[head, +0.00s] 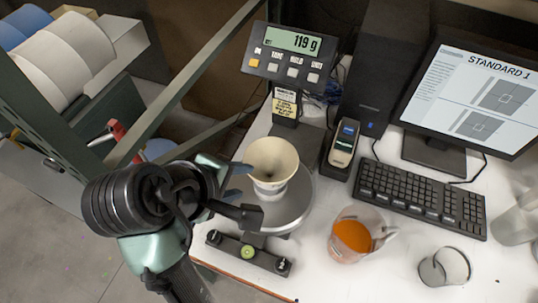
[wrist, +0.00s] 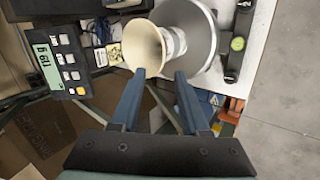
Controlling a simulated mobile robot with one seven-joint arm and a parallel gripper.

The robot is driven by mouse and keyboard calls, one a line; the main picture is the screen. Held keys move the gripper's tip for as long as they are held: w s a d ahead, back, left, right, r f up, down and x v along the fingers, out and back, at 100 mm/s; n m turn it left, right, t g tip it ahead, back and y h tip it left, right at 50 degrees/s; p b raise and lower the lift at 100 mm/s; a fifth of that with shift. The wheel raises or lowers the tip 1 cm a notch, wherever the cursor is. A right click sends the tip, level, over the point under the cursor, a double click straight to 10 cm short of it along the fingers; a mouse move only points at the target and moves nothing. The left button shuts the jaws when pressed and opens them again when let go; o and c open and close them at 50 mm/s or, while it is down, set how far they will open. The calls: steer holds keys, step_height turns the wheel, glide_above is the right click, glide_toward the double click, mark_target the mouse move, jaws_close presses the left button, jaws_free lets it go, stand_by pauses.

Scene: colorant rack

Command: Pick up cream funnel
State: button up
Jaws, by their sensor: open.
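The cream funnel (head: 272,162) stands wide mouth up over the round metal pan (head: 300,205) of the scale. A small pale cylindrical piece shows under its cone; I cannot tell whether it is the funnel's own spout or a separate vessel. In the wrist view the funnel (wrist: 143,44) lies just beyond the fingertips, its mouth nearer the left finger. My gripper (head: 250,190) is open and empty, left of the funnel in the head view. In the wrist view its two blue fingers (wrist: 158,76) are spread apart, with no clear contact on the funnel.
The scale display (head: 292,45) reads 119 g behind the funnel. A handheld device (head: 343,147), keyboard (head: 420,195) and monitor (head: 475,90) are farther right. A green rack post stands left.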

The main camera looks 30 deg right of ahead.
mark_target(256, 178)
steer(key=b+x, duration=0.4)
steer(key=x, duration=0.1)
steer(key=shift+d+f+b, duration=0.1)
steer(key=shift+f+b, duration=0.1)
steer(key=shift+b, duration=0.1)
steer(key=shift+w+x, duration=0.15)
steer(key=shift+x, duration=1.15)
steer(key=shift+w+x, duration=0.1)
steer(key=shift+x, duration=1.2)
steer(key=shift+a, duration=0.2)
steer(key=shift+c, duration=0.2)
jaws_close()
